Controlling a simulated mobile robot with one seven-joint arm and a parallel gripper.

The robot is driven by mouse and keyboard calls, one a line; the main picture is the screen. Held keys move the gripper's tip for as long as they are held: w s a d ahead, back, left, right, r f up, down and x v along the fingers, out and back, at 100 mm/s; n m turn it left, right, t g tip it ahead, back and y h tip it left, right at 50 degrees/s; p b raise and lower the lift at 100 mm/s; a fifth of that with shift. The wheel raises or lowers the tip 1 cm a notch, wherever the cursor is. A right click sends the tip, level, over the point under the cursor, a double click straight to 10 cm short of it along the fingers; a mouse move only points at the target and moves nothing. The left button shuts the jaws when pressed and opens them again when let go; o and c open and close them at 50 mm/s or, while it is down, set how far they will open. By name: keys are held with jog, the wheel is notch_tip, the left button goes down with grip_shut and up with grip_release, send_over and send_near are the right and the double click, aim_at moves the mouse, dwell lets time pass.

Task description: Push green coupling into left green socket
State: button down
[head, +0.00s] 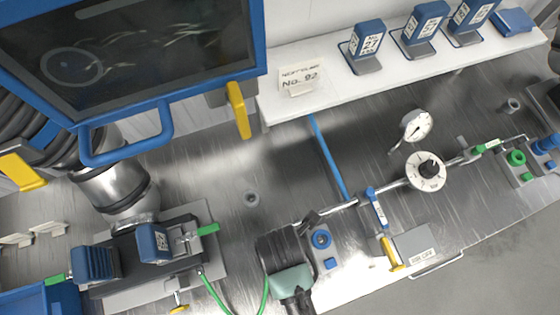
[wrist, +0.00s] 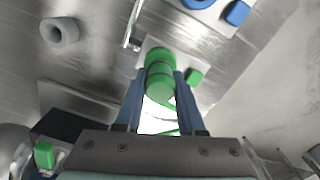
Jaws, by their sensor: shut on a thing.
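The green coupling (wrist: 160,88) is between the two blue fingers of my gripper (wrist: 160,84) in the wrist view; they are shut on it. Just beyond it, in line with it, is a green ring-like end (wrist: 158,57) at a pale plate, which looks like the left green socket. The two overlap in view, so I cannot tell how deep the coupling sits. A green square (wrist: 194,76) is beside them. In the head view my gripper (head: 284,252) hides the coupling and this socket. A green hose (head: 215,294) runs toward it from the left.
A blue socket (head: 320,239) and blue square (head: 330,263) are close to the right of my gripper. Another green socket (head: 516,157) is at far right. A gauge (head: 416,125), white dial (head: 427,170) and yellow-handled valve (head: 390,252) stand on the steel bench.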

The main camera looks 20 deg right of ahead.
jog(key=shift+f, duration=0.55)
dwell(0.6)
grip_release()
dwell(0.5)
jog(key=shift+r, duration=0.1)
notch_tip(320, 180, up, 6)
jog(key=p, duration=0.7)
dwell(0.7)
